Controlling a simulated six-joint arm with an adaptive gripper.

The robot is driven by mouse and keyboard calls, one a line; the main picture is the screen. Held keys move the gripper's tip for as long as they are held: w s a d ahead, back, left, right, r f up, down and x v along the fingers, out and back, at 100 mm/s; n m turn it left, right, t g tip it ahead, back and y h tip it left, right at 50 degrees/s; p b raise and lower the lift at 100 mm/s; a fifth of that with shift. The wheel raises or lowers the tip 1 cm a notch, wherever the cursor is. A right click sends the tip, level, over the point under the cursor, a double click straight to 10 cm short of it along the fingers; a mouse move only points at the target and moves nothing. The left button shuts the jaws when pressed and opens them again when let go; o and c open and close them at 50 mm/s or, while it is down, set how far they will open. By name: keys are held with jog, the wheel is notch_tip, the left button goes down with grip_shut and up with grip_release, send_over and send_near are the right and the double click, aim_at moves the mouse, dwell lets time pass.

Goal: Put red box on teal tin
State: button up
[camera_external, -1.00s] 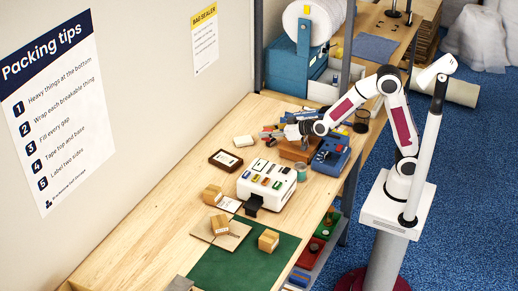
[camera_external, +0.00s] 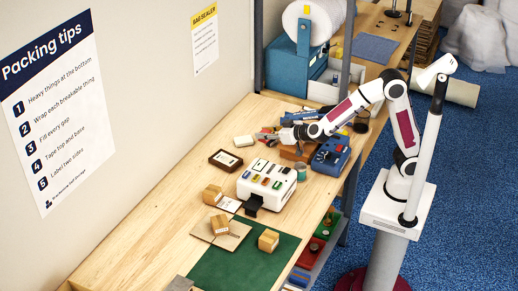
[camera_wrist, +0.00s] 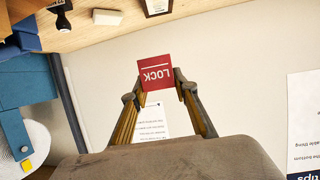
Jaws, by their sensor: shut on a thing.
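In the wrist view a red box (camera_wrist: 156,72) with white "LOCK" lettering sits between the two fingertips of my gripper (camera_wrist: 158,88), which is shut on it. The wall lies behind it in that view. In the external view my gripper (camera_external: 272,135) reaches level over the back of the bench, above and behind the white machine; the red box is too small there to make out clearly. A small teal tin (camera_external: 301,172) stands on the bench at the right of the white machine, in front of the gripper and apart from it.
A white machine (camera_external: 267,184) with coloured parts on top stands near the tin. A blue device (camera_external: 331,156) and a brown wooden block (camera_external: 293,154) are close behind it. A dark framed card (camera_external: 225,160) and small cartons (camera_external: 268,240) lie leftward and forward. The bench at left is bare.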

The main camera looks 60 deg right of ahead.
jog(key=shift+s+a+r+m+h, duration=0.2)
jog(key=shift+s+a+m+h, duration=0.25)
jog(key=shift+s, duration=0.2)
jog(key=s+d+f+m+g+h, duration=0.1)
jog(key=s+d+m+h, duration=0.1)
jog(key=s+m+h, duration=0.3)
jog(key=m+g+h, duration=0.2)
jog(key=g, duration=0.1)
send_over(300, 166)
jog(key=f, duration=0.2)
jog(key=shift+s+d, duration=0.1)
jog(key=shift+d, duration=0.05)
jog(key=shift+f, duration=3.1)
jog(key=shift+f, duration=1.9)
jog(key=shift+f, duration=0.15)
